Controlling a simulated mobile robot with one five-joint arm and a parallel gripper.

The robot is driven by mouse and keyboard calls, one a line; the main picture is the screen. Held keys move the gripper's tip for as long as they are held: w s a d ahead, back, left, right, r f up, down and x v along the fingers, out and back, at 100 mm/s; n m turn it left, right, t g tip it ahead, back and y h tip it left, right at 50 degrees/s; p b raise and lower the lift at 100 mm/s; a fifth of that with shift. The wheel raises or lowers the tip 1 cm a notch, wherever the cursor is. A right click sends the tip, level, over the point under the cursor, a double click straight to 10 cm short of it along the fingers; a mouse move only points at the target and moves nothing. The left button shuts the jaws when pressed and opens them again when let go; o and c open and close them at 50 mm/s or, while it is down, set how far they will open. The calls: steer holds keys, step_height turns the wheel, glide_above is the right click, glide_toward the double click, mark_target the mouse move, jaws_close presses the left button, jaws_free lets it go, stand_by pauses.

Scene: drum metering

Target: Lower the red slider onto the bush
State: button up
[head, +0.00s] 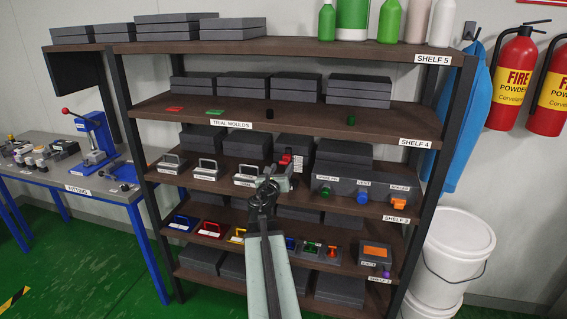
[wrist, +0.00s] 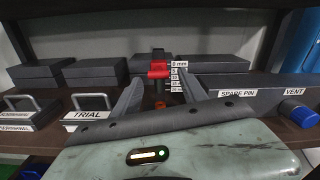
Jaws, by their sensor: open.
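The red slider (wrist: 158,70) sits on a dark upright post beside a white millimetre scale (wrist: 178,75). It also shows small in the head view (head: 285,159), on the third shelf. A small orange part (wrist: 160,104) shows low between my fingers, below the slider; I cannot tell for sure that it is the bush. My gripper (wrist: 160,80) is open, one finger on each side of the slider's line in the wrist view, and holds nothing. In the head view my gripper (head: 268,186) is in front of the post and hides its foot.
Handled trial moulds (head: 205,170) stand left of the post. A grey block labelled SPARE PIN and VENT (head: 345,187) stands to the right, with a blue knob (wrist: 298,112). Dark boxes (wrist: 215,64) stand behind. The shelf above (head: 300,112) limits the height.

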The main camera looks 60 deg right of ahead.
mark_target(285, 160)
steer(key=x, duration=0.5)
steer(key=shift+w+d, duration=0.15)
steer(key=shift+d, duration=0.05)
steer(key=shift+a, duration=0.1)
steer(key=c, duration=0.9)
step_height(285, 160, down, 4)
steer(key=b, duration=0.3)
steer(key=shift+r, duration=0.4)
steer(key=o, duration=0.9)
steer(key=shift+a, duration=0.15)
steer(key=v, duration=0.7)
steer(key=shift+a, duration=0.25)
